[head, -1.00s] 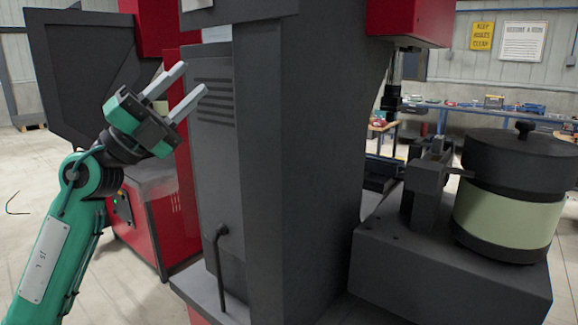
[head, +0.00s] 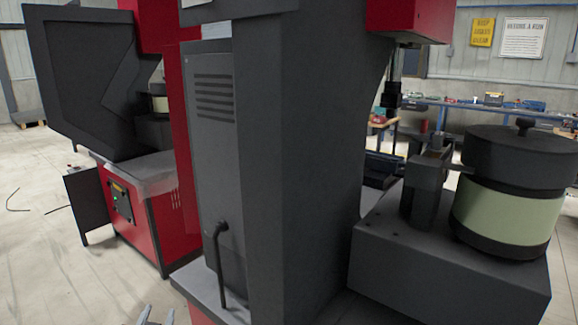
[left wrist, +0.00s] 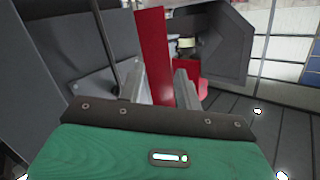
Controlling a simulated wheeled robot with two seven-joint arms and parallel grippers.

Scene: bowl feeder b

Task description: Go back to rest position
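My left gripper (head: 157,315) shows only as two grey fingertips at the bottom edge of the head view, low in front of the machines. The rest of that arm is out of this view. In the left wrist view the two fingers of the left gripper (left wrist: 161,90) stand apart with nothing between them, so it is open and empty. My right gripper is in neither view.
A dark grey machine column (head: 300,150) with a vented door (head: 215,150) stands close ahead. A bowl feeder (head: 505,218) sits on a dark base at right. A red machine cabinet (head: 150,215) stands at left. Open floor (head: 45,240) lies at far left.

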